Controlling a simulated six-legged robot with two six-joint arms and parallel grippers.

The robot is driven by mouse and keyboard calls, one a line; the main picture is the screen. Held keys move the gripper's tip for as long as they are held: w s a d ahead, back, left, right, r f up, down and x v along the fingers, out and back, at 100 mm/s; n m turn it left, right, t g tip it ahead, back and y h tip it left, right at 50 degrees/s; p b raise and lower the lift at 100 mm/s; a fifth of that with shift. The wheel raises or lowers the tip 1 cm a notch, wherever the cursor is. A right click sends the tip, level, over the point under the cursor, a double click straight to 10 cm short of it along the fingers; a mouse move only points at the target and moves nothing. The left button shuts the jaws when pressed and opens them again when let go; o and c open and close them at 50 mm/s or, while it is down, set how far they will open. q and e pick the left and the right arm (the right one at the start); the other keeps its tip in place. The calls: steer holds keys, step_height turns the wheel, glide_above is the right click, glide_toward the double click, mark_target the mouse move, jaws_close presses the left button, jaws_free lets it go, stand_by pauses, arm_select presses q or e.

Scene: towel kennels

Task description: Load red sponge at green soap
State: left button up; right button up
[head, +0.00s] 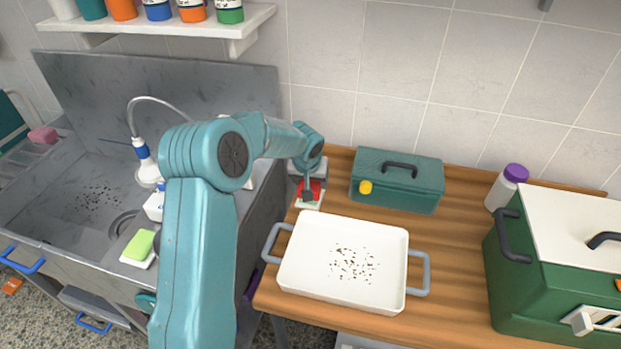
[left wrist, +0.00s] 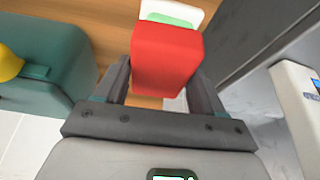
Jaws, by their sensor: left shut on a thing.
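The red sponge (head: 314,186) is held in my left gripper (head: 308,190) above the left back part of the wooden counter. In the left wrist view the red sponge (left wrist: 166,62) sits between the two fingers of my left gripper (left wrist: 165,85), which are shut on it. Just beyond it is a green soap (left wrist: 172,19) on a white dish (left wrist: 190,10), partly hidden by the sponge. In the head view the white dish (head: 309,206) shows below the gripper. Whether sponge and dish touch is unclear. My right gripper is out of view.
A white tray (head: 307,284) with dark specks stands at the counter front. A teal box (head: 420,190) with a yellow knob is right of the gripper. A green block (head: 139,244) on a white dish lies by the sink. A green cooler (head: 540,285) stands right.

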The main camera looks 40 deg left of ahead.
arm_select(q)
steer(key=shift+a, duration=0.15)
steer(key=shift+w, duration=0.1)
stand_by(0.3)
steer(key=shift+f, duration=0.25)
steer(key=shift+f+b, duration=0.35)
steer(key=shift+b, duration=0.3)
steer(key=shift+r, duration=0.1)
stand_by(0.4)
steer(key=shift+r+p, duration=1.9)
steer(key=shift+r, duration=1.65)
steer(key=shift+f, duration=0.1)
